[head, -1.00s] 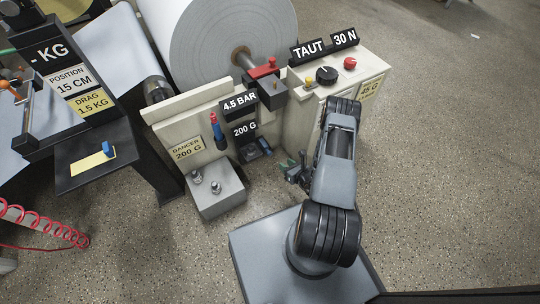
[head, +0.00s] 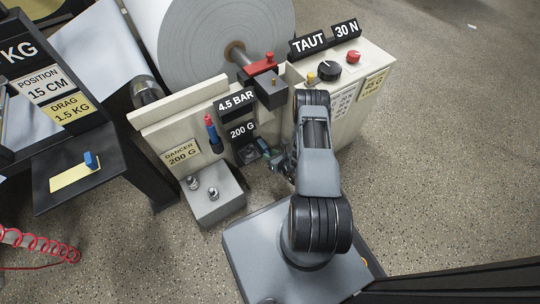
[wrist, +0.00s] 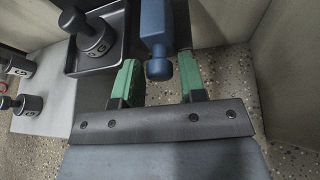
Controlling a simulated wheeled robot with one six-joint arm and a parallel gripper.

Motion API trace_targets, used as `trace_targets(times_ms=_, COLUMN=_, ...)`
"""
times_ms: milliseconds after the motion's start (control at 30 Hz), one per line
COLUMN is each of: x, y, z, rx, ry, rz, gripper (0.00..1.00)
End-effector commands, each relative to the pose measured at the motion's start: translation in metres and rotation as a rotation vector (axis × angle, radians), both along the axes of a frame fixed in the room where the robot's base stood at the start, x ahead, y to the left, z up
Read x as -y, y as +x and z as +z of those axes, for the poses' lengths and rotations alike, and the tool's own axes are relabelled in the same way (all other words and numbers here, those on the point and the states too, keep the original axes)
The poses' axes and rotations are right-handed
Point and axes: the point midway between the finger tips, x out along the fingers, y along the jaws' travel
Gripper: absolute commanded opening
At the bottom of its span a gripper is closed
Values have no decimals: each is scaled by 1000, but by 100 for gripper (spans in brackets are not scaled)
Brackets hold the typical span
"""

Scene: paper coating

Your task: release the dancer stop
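The dancer stop appears to be the blue lever with a rounded knob (wrist: 158,30) in the wrist view. It also shows small beside the 200 G display in the head view (head: 262,144). My gripper (wrist: 158,66) is open, with one green finger on each side of the knob. Gaps show between the knob and both fingers. In the head view my gripper (head: 277,162) is low in front of the machine, partly hidden by my arm.
A dark weight (wrist: 92,36) sits in a black tray left of the lever. More weights (head: 193,183) stand on a grey block (head: 217,203). A red-and-blue handle (head: 212,132) is on the panel. The cream control cabinet (head: 355,100) stands to the right. Open floor lies further right.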

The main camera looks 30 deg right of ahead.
Motion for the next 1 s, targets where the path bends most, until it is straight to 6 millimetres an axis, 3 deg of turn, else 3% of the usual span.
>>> trace_targets(times_ms=167, x=0, y=0, z=0, rx=0, ry=0, rz=1, gripper=36)
trace_targets(times_ms=533, x=0, y=0, z=0, rx=0, ry=0, rz=1, gripper=0)
trace_targets(times_ms=767, x=1, y=0, z=0, rx=0, ry=0, rz=0, gripper=0)
trace_targets(times_ms=1000, x=19, y=2, z=0, rx=1, ry=0, rz=-1, gripper=0)
